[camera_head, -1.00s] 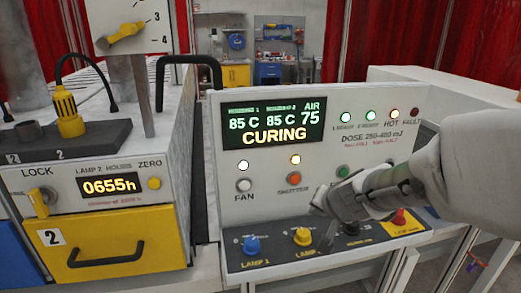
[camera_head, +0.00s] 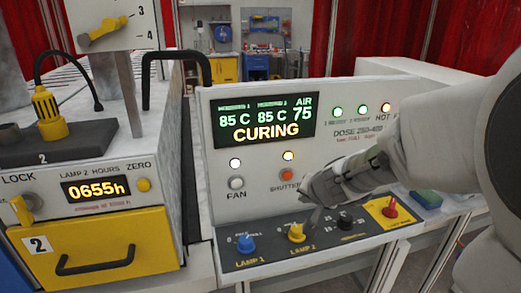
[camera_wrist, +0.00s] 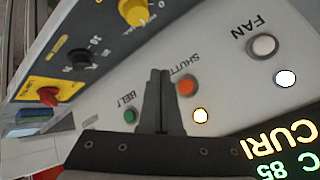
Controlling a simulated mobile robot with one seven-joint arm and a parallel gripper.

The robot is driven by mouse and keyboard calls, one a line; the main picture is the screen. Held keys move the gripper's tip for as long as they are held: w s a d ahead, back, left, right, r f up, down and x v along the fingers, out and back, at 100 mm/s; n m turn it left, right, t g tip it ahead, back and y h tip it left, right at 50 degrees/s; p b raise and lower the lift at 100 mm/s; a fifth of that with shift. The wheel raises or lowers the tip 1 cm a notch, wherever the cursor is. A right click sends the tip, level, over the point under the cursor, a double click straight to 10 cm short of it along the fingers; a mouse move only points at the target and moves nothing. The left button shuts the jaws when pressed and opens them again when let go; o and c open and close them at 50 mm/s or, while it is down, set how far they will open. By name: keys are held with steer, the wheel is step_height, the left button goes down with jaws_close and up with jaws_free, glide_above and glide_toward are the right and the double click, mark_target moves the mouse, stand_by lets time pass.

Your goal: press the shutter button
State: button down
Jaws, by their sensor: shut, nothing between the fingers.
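The orange shutter button (camera_head: 287,174) sits on the white control panel, under a lit amber lamp (camera_head: 288,155). In the wrist view the shutter button (camera_wrist: 186,86) is just to the right of my gripper's fingertips (camera_wrist: 159,72), with its label partly hidden by them. My gripper (camera_head: 309,192) is shut and empty in front of the panel, below and right of the shutter button in the head view. I cannot tell whether the fingertips touch the panel. The display (camera_head: 263,121) reads CURING.
The white fan button (camera_head: 236,183) is left of the shutter button. The green belt button (camera_wrist: 131,115) is on the other side of my fingers. Knobs for lamp 1 (camera_head: 245,243) and lamp 2 (camera_head: 296,231), a black knob (camera_head: 345,221) and a red knob (camera_head: 391,207) stand on the lower ledge.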

mark_target(289, 180)
steer(key=w+a+p, duration=0.1)
steer(key=w+p, duration=0.1)
steer(key=w, duration=0.5)
steer(key=shift+a, duration=0.2)
steer(key=shift+w, duration=0.1)
stand_by(1.8)
steer(key=shift+w+a, duration=0.1)
steer(key=shift+w, duration=0.2)
steer(key=shift+w+a, duration=0.1)
steer(key=shift+w, duration=0.3)
stand_by(0.6)
stand_by(0.3)
steer(key=shift+s+d, duration=0.2)
steer(key=shift+s, duration=0.6)
steer(key=shift+s, duration=0.1)
steer(key=s+b, duration=0.1)
steer(key=s, duration=0.1)
steer(key=s+d+b, duration=0.1)
steer(key=s, duration=0.1)
steer(key=shift+s, duration=0.35)
